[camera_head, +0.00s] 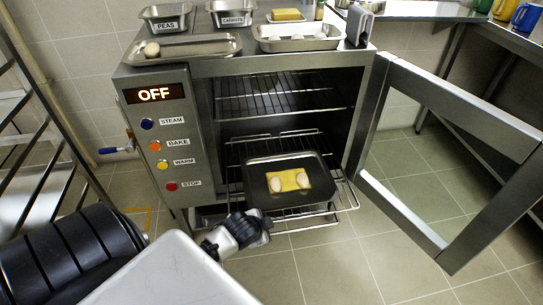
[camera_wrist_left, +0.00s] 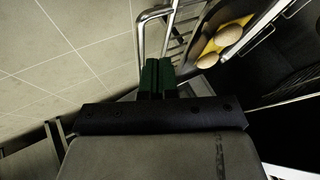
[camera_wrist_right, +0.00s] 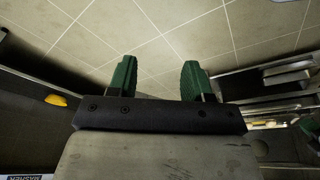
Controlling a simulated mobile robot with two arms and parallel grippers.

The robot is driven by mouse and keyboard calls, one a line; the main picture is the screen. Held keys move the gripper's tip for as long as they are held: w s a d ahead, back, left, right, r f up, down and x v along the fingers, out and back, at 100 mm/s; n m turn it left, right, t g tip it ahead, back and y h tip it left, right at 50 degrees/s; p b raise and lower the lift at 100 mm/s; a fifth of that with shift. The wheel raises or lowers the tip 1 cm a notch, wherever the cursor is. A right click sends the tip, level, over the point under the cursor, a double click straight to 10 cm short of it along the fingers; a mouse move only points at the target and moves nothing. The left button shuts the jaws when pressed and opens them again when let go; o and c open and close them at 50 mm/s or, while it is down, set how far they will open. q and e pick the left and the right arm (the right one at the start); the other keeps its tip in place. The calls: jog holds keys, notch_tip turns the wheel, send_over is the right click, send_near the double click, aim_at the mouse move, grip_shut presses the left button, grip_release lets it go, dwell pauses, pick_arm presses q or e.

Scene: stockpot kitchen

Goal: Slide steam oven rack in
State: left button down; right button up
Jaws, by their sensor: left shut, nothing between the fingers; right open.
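The steam oven (camera_head: 160,185) stands open, its panel reading OFF. Its lower rack (camera_head: 349,197) sticks out of the front, carrying a dark tray (camera_head: 258,178) with a yellow slab and two pale egg-shaped items. My left gripper (camera_head: 262,224) is at the rack's front left corner. In the left wrist view its green fingers (camera_wrist_left: 158,76) are shut and empty, beside the rack's front bar (camera_wrist_left: 140,40); whether they touch it I cannot tell. My right gripper (camera_wrist_right: 158,78) is open and empty, seen only in its own wrist view, over floor tiles.
The oven door (camera_head: 440,145) is swung wide open to the right. An upper rack (camera_head: 270,100) sits inside the oven. Trays and labelled pans stand on top. A metal shelf frame (camera_head: 30,130) is at left. The floor in front is clear.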

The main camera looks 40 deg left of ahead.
pick_arm(q)
jog(key=b+x, duration=0.2)
jog(key=x, duration=0.4)
jog(key=shift+w+f, duration=0.25)
jog(key=shift+f, duration=0.05)
pick_arm(e)
jog(key=v, duration=0.7)
jog(key=shift+d+r, duration=0.1)
jog(key=shift+d, duration=0.05)
